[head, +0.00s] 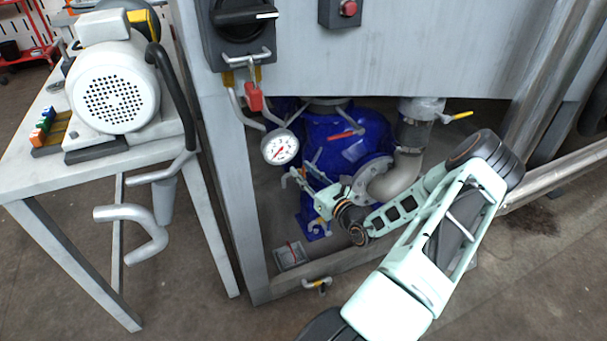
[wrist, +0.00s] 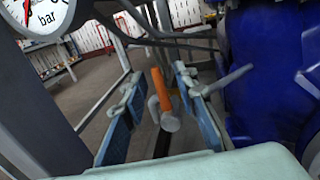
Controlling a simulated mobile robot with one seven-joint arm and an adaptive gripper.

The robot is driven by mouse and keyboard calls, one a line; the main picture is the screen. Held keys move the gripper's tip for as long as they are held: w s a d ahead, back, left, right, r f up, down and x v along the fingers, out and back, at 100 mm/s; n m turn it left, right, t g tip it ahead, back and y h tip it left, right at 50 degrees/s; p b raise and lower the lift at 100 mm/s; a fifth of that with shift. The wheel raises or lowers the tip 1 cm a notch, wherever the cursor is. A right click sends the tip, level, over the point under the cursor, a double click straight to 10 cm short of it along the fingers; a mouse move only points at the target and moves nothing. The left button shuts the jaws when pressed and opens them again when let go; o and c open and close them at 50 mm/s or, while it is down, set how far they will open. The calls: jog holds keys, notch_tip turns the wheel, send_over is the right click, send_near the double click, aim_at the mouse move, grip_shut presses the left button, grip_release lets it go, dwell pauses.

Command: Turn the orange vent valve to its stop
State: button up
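The orange valve handle (wrist: 160,90) shows in the wrist view as a short bar rising from a round grey end, between the two fingers of my gripper (wrist: 158,88). The fingers are apart, one on each side of it, with gaps visible. I cannot tell how deep the handle lies between them. In the head view my gripper (head: 303,194) is in front of the blue pump housing (head: 345,140), under the steel cabinet. The orange handle cannot be told clearly there, and the gripper partly hides that spot.
A pressure gauge (head: 280,147) hangs above left of my gripper. A curved grey pipe (head: 398,182) and a yellow-handled valve (head: 460,116) are to the right. A red lever (head: 347,134) sits on the housing. A cabinet leg (head: 232,200) stands left. A small grey box (head: 291,256) lies below.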

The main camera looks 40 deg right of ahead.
jog(key=shift+w, duration=0.15)
grip_shut()
